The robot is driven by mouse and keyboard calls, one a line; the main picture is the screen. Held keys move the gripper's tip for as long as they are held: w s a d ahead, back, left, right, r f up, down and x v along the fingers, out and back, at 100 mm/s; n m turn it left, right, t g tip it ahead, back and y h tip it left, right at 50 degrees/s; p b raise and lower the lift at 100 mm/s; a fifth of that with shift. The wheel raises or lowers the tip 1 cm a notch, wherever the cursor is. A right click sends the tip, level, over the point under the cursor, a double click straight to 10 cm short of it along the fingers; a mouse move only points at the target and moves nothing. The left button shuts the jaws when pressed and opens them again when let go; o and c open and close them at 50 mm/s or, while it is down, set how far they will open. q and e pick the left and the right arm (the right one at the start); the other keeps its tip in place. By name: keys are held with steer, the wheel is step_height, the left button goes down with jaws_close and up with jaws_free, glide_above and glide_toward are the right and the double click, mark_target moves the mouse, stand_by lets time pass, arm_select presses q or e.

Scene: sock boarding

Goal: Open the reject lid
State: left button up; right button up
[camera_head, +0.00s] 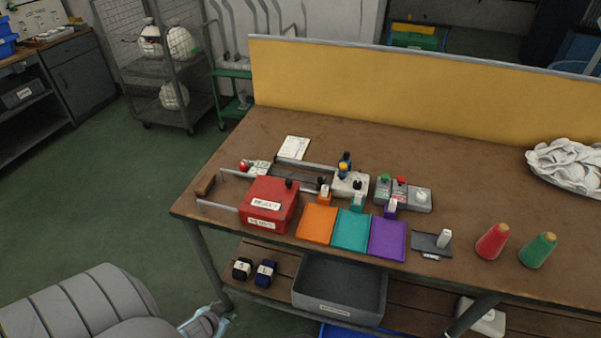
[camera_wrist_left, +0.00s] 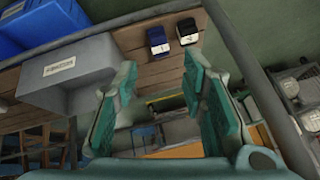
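The red reject box (camera_head: 269,204) stands at the left end of the brown table, with white labels on its lid and front. Its lid looks shut, with a small dark knob (camera_head: 289,184) on top. My left arm comes in at the bottom left of the head view, and its gripper (camera_head: 205,321) is low, in front of the table and well below the box. In the left wrist view my left gripper (camera_wrist_left: 160,110) has its two teal fingers spread apart with nothing between them. The box is not in the left wrist view. My right gripper is in neither view.
Orange (camera_head: 317,223), teal (camera_head: 351,230) and purple (camera_head: 388,239) trays lie right of the box. Metal rails (camera_head: 217,207) stick out at its left. The table leg (camera_head: 208,249) stands near my left gripper.

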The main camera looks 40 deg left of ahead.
arm_select(q)
steer(key=w+a+r+t+p, duration=0.25)
steer(key=w+r, duration=0.35)
steer(key=r, duration=0.5)
steer(key=w+a+r+t+p, duration=0.1)
steer(key=w+r+t, duration=0.2)
steer(key=w+r, duration=0.6)
steer(key=t+h, duration=0.2)
glide_toward(287, 182)
steer(key=v, duration=0.6)
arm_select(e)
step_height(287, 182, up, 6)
arm_select(q)
steer(key=b+x, duration=0.1)
steer(key=x, duration=0.2)
steer(key=b+x, duration=0.2)
steer(key=shift+w+d+f, duration=0.2)
steer(key=shift+w+f, duration=0.05)
steer(key=shift+f, duration=0.2)
steer(key=b+x, duration=0.3)
steer(key=x, duration=0.4)
steer(key=shift+w+a, duration=0.15)
steer(key=shift+w, duration=0.3)
steer(key=shift+w+b, duration=0.3)
steer(key=shift+w, duration=0.05)
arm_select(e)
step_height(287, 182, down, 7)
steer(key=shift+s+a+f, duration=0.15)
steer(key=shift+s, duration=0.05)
